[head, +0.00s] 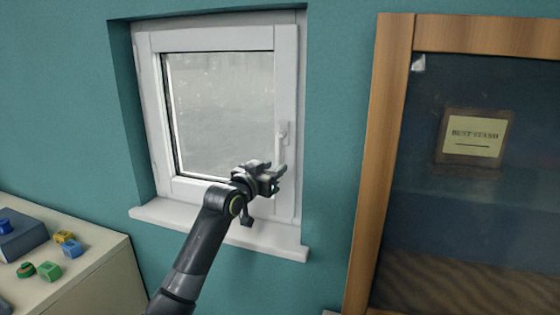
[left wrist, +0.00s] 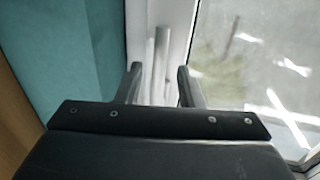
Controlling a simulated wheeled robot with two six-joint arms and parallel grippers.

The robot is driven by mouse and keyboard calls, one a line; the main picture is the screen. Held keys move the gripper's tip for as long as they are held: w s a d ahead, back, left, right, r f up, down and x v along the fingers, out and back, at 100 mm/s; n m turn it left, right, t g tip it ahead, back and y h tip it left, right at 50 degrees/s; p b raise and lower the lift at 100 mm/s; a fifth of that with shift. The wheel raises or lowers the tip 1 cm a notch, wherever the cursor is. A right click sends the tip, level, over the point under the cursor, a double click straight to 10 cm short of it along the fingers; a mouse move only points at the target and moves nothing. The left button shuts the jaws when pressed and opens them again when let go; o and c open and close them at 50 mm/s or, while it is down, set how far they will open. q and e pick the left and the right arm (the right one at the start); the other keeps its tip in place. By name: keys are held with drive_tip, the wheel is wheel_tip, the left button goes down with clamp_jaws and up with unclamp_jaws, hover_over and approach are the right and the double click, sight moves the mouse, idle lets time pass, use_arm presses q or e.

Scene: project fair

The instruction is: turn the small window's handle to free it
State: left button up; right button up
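The small window (head: 222,100) is set in a recess in the teal wall, with its white frame closed against the surround. Its white handle (head: 283,134) is on the right side of the frame, its lever pointing down. My left gripper (head: 270,175) is in front of the frame, at the lower end of the lever. In the left wrist view, the left gripper (left wrist: 159,78) is open, and the pale handle lever (left wrist: 161,55) appears between its two fingers, with a gap on each side. The lever's lower part is partly hidden by the gripper in the head view. My right gripper is not in view.
A white sill (head: 160,217) juts out below the window. A wooden-framed dark board (head: 395,130) with a yellow sign (head: 474,137) stands to the right. A cream table (head: 95,262) at lower left holds colored blocks (head: 50,271).

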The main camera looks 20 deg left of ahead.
sight(278, 165)
use_arm(q)
drive_tip(key=shift+p+x, duration=0.4)
drive_tip(key=shift+x, duration=1.6)
clamp_jaws()
